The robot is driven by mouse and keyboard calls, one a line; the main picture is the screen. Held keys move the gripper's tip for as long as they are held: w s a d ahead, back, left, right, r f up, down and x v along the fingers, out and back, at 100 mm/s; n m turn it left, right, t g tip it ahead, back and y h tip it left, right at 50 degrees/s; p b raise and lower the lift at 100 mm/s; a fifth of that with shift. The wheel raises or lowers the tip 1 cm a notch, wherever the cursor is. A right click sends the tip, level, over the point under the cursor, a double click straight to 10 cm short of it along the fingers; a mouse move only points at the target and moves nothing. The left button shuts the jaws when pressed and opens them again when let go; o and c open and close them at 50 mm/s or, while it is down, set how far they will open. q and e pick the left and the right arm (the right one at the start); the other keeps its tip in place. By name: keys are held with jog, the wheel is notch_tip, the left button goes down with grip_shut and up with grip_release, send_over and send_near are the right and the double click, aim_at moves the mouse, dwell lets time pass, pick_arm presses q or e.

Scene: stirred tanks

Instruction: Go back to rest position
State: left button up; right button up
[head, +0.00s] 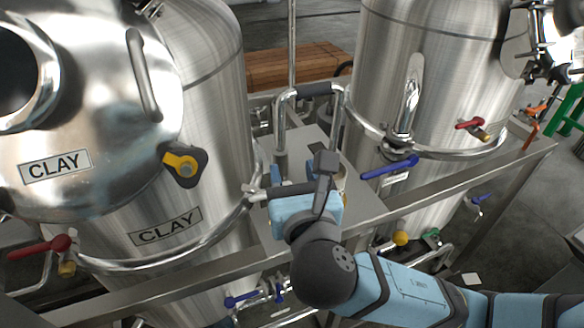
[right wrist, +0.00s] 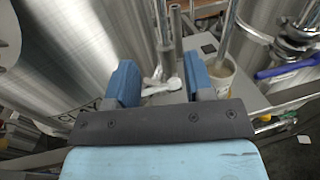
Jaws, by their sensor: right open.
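My right gripper (head: 303,198) is over the grey metal stand between two steel tanks, with its blue arm coming in from the lower right. In the right wrist view its two blue fingers (right wrist: 160,80) are spread apart. Nothing is held between them. A pale metal fitting (right wrist: 163,86) shows beyond the gap, and I cannot tell how far off it is. A pale cup-like container (right wrist: 222,78) stands on the stand just right of the right finger; in the head view it is mostly hidden behind the gripper. My left gripper is not in view.
The left tank (head: 216,110) carries CLAY labels and a yellow-handled latch (head: 183,165). The right tank (head: 440,75) has a blue valve handle (head: 390,166) and a red one (head: 470,124). An upright pipe handle (head: 280,115) rises behind the gripper. A steel rail (head: 440,195) runs in front.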

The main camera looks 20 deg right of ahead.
dwell(0.3)
notch_tip(320, 180, down, 23)
jog(key=a+m+g+y, duration=0.1)
jog(key=m+g+y, duration=0.4)
jog(key=m, duration=1)
jog(key=s+d+f+m+g, duration=0.1)
jog(key=s+d+f+m, duration=0.2)
jog(key=s+f+m, duration=0.2)
jog(key=s+d+f+m+y+p, duration=0.1)
jog(key=s+d+f+m, duration=0.2)
jog(key=s+f+m, duration=0.3)
notch_tip(320, 180, down, 5)
jog(key=m, duration=0.5)
jog(key=shift+d+r+g, duration=0.2)
jog(key=shift+g, duration=0.2)
